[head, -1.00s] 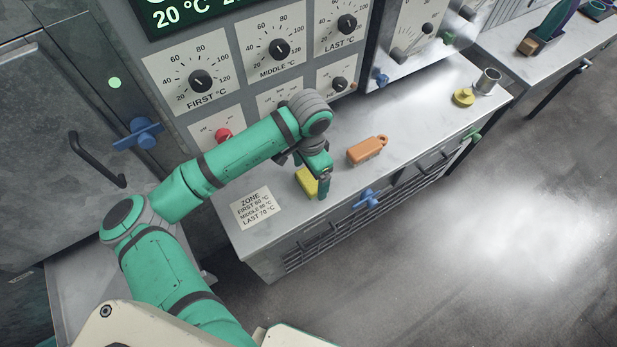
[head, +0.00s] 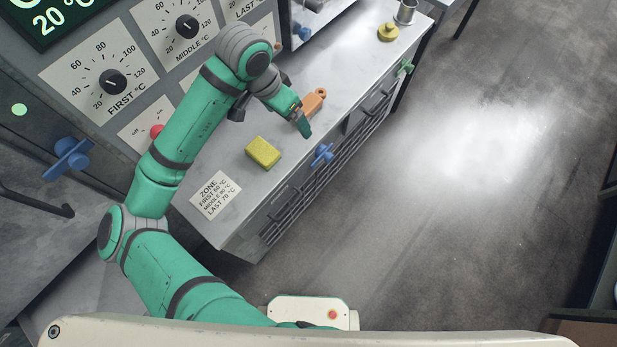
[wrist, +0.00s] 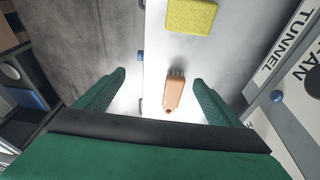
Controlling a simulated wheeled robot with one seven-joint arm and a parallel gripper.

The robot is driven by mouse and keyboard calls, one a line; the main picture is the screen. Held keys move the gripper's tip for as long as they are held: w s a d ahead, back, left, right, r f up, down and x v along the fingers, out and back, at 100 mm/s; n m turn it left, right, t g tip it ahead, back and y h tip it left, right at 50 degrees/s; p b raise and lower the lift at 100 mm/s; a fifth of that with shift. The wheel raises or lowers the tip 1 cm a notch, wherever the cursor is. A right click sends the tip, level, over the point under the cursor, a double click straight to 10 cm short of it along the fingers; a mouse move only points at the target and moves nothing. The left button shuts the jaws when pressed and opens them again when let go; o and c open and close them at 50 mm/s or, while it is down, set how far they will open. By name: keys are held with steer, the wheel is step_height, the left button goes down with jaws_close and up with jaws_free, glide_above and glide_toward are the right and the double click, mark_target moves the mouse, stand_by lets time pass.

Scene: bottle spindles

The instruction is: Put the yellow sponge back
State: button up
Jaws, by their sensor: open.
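The yellow sponge (head: 263,152) lies flat on the light counter, just beyond the paper zone label. It also shows in the wrist view (wrist: 191,16) at the top, ahead of the fingers and clear of them. My gripper (wrist: 158,82) is open and empty, with its two green fingers spread apart. In the head view my gripper (head: 298,118) hangs over the counter to the right of the sponge, near the orange brush. No place marked for the sponge can be made out.
An orange brush (wrist: 174,90) lies on the counter; it partly shows behind my gripper in the head view. A yellow object (head: 388,32) and a metal cup (head: 405,12) stand farther along. Blue (head: 322,154) and green (head: 404,67) handles stick out from the counter's front. The control panel rises behind.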

steer(key=w+d+r+n+t+h, duration=0.2)
steer(key=d+t+h, duration=0.15)
steer(key=d, duration=0.45)
steer(key=w+d+r+n+t+h, duration=0.2)
steer(key=w+d+t, duration=0.15)
steer(key=d, duration=0.45)
steer(key=w+d+r+n+t+h, duration=0.1)
steer(key=d+r+n+t+h, duration=0.2)
steer(key=d, duration=0.5)
steer(key=s+a+f+n+t+y, duration=0.25)
steer(key=s+a+f+y, duration=0.2)
steer(key=s+f, duration=0.4)
steer(key=s+a+f+n+t+y, duration=0.25)
steer(key=s+f+n+y, duration=0.2)
steer(key=s+f, duration=0.35)
steer(key=s+a+m+y, duration=0.1)
steer(key=s+a+m, duration=0.2)
steer(key=s, duration=0.7)
steer(key=s+a+m+g+y, duration=0.1)
steer(key=s+a+m, duration=0.2)
steer(key=s+a, duration=0.3)
steer(key=s+r, duration=0.1)
steer(key=s, duration=0.4)
steer(key=shift+s+a, duration=0.3)
steer(key=shift+a, duration=0.1)
